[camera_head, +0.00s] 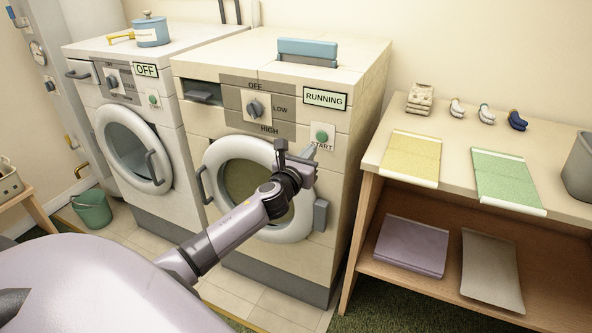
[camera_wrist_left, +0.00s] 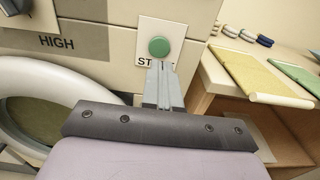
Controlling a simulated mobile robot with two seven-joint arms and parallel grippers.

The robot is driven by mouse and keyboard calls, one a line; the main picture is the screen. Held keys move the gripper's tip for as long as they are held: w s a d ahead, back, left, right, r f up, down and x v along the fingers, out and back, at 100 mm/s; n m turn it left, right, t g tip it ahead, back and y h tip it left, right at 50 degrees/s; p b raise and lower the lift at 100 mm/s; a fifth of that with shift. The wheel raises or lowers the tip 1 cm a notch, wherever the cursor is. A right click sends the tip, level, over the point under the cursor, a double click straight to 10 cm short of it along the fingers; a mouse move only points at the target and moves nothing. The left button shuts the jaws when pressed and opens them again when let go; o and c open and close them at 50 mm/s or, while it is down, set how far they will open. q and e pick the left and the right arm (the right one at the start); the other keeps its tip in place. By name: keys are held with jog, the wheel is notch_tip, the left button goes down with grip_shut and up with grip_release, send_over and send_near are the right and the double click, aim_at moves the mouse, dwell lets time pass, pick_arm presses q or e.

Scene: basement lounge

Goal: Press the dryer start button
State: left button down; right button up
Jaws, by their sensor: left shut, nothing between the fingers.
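The dryer (camera_head: 262,150) is the right-hand machine, with its sign (camera_head: 324,98) reading RUNNING. Its green round start button (camera_head: 322,136) sits on a pale plate marked START, right of the dial (camera_head: 255,108). In the left wrist view the button (camera_wrist_left: 159,47) is fully visible just beyond the fingertips. My left gripper (camera_head: 313,153) is shut and empty, its fingertips just below the button. They also show in the left wrist view (camera_wrist_left: 161,66), over part of the START label. I cannot tell whether the tips touch the plate. My right gripper is not in view.
A second machine (camera_head: 128,130) on the left has a sign reading OFF. A wooden table (camera_head: 455,195) at the right holds folded yellow (camera_head: 411,158) and green (camera_head: 506,178) cloths and several small items. A green bucket (camera_head: 92,208) stands at the lower left.

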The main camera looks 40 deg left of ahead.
pick_arm(q)
jog(key=v, duration=0.7)
jog(key=shift+s+f, duration=0.1)
jog(key=shift+s, duration=0.05)
dwell(0.4)
